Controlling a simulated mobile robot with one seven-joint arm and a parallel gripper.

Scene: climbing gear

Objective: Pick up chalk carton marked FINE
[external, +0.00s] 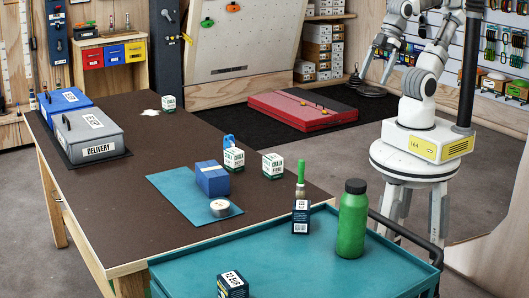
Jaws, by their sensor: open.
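Three white chalk cartons with green trim stand on the brown-topped table. One carton (272,166) stands near the right edge, another carton (234,160) just left of it with a blue item at its top, and a third carton (168,104) at the far edge beside a white powder patch. CHALK shows on the two nearer ones; the smaller grade words are too small to read surely. My gripper (380,67) is open and empty, small in the picture, beyond the table to the right and well apart from every carton.
A blue block (212,179) and tape roll (220,208) lie on a blue mat. A grey DELIVERY box (92,136) stands left. A green bottle (352,220) and dark boxes stand on the teal cart (300,265) in front. The table's middle is clear.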

